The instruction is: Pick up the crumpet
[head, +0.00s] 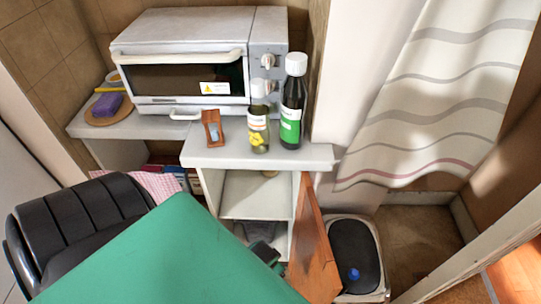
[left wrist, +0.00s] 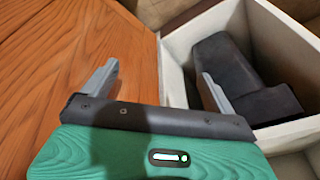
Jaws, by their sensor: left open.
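A small tan, roundish thing (head: 269,173), which may be the crumpet, lies at the back of the upper shelf (head: 250,200) in the open cabinet. The counter's edge partly hides it, and I cannot confirm what it is. My left gripper (left wrist: 160,72) is open and empty in the left wrist view. One finger is over the wooden door, the other by the pale cabinet wall. In the head view my green arm hides most of this gripper, low in front of the cabinet. No crumpet is clear in the left wrist view. My right gripper is not in view.
The wooden door (head: 313,245) stands open on the cabinet's right. A dark block-like object (left wrist: 225,60) sits in the lower compartment. A bin (head: 355,255) is at right.

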